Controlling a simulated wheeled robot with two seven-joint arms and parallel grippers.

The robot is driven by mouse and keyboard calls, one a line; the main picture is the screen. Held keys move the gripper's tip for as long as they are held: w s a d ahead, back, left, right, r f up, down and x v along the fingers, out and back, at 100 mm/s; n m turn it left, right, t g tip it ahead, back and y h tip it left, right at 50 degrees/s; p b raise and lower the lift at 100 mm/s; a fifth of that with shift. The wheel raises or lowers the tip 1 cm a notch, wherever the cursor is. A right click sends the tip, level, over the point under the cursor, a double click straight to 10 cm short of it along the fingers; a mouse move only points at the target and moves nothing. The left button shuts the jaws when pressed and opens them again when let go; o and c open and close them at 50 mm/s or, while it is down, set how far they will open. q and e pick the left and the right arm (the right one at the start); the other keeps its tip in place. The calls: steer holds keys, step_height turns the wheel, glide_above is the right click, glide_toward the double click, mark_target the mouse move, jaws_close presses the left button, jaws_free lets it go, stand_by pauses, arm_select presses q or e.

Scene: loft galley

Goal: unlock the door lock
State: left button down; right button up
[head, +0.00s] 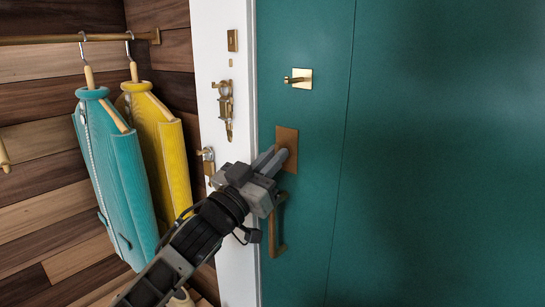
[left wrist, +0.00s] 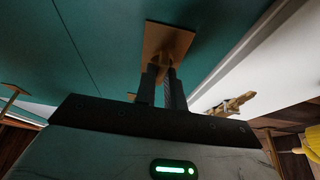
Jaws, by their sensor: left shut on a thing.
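The teal door (head: 440,150) stands in its white frame and looks closed. A brown-gold lock plate (head: 290,140) is on the door near its left edge, and it also shows in the left wrist view (left wrist: 168,40). My left gripper (head: 277,158) reaches the plate from below left. Its two dark fingers (left wrist: 160,85) point at the plate's middle and are closed on a small part there, probably the lock's turn piece, which they mostly hide. I cannot tell how far it is turned. My right gripper is in neither view.
A brass pull handle (head: 278,228) is on the door just below the gripper. A brass lever on a square plate (head: 301,78) is above. Brass fittings (head: 225,103) line the white frame. Teal (head: 105,170) and yellow (head: 168,150) garments hang from a rail at left.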

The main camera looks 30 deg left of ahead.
arm_select(q)
steer(key=c, duration=1.5)
jaws_free()
steer(key=b+v, duration=0.2)
steer(key=v, duration=1.4)
steer(key=shift+f, duration=0.1)
steer(key=shift+w, duration=0.1)
steer(key=d+f+n+g+y+p, duration=0.1)
steer(key=d+f+g, duration=0.2)
steer(key=f, duration=0.6)
steer(key=d+f+n+g, duration=0.1)
steer(key=d+f+g, duration=0.2)
steer(key=f, duration=0.7)
steer(key=s+d+f+m+g, duration=0.1)
steer(key=d+f+g, duration=0.1)
steer(key=d+f, duration=0.1)
steer(key=s+d+f+m+g+h, duration=0.1)
steer(key=s+d+f, duration=0.1)
steer(key=d+f, duration=0.2)
steer(key=s+d+f+g+h+p, duration=0.1)
steer(key=d+f+g, duration=0.1)
steer(key=d+f, duration=0.2)
steer(key=shift+s+d+f+m+g, duration=0.2)
steer(key=shift+s+d+m+g, duration=0.1)
steer(key=shift+d+m, duration=0.1)
